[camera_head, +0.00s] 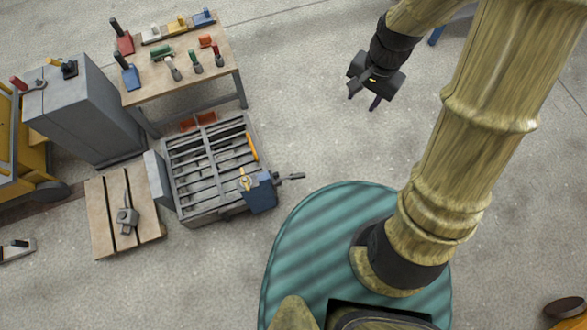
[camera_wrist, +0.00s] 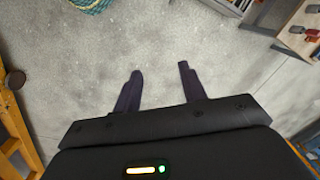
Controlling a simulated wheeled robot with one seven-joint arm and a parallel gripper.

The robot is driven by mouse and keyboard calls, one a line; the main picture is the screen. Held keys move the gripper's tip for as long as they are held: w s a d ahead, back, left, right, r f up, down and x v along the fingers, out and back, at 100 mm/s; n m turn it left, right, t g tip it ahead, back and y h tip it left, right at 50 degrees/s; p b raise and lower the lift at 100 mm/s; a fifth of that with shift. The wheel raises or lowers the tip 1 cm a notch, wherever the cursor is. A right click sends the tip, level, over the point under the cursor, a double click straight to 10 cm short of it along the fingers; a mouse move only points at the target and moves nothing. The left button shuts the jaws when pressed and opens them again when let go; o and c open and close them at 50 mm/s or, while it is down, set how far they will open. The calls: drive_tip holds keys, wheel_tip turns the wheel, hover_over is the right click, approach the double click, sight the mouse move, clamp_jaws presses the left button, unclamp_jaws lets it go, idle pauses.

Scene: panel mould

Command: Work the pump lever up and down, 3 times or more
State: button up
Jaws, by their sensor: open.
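A blue pump-like unit (camera_head: 260,193) is fixed at the right front corner of the grey slatted mould (camera_head: 205,212). A dark lever (camera_head: 290,177) sticks out from it to the right, roughly level; it looks like the pump lever. My gripper (camera_head: 362,103) hangs over bare floor, up and to the right of the lever and well apart from it. In the wrist view my gripper (camera_wrist: 161,68) has its two fingers spread with nothing between them. The lever cannot be made out in the wrist view.
A workbench (camera_head: 185,82) with coloured tools stands behind the mould. A grey cabinet (camera_head: 85,115) and a wooden pallet (camera_head: 98,215) with a metal block are to the left. Floor (camera_head: 310,110) between gripper and mould is clear. A yellow frame (camera_wrist: 15,125) shows in the wrist view.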

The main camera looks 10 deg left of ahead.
sight(294, 175)
drive_tip(key=a+f+m+g+b, duration=0.1)
drive_tip(key=a+f+m+b, duration=0.1)
drive_tip(key=a+f+b, duration=0.2)
drive_tip(key=w+a+f+m+g+y+b, duration=0.1)
drive_tip(key=a+f+b, duration=0.3)
drive_tip(key=f+b, duration=0.6)
drive_tip(key=a+f+m+g+b, duration=0.2)
drive_tip(key=f+b, duration=0.5)
drive_tip(key=f, duration=1.4)
drive_tip(key=shift+w+a+f+m, duration=0.25)
drive_tip(key=shift+a+m, duration=0.45)
drive_tip(key=shift+a, duration=0.35)
drive_tip(key=b+x, duration=0.2)
drive_tip(key=x, duration=0.3)
drive_tip(key=b+x, duration=0.3)
drive_tip(key=x, duration=0.3)
drive_tip(key=b+x, duration=0.3)
drive_tip(key=x, duration=0.3)
drive_tip(key=shift+s+a+f, duration=0.1)
drive_tip(key=shift+a+f, duration=0.05)
drive_tip(key=shift+a, duration=0.2)
drive_tip(key=shift+y, duration=0.3)
clamp_jaws()
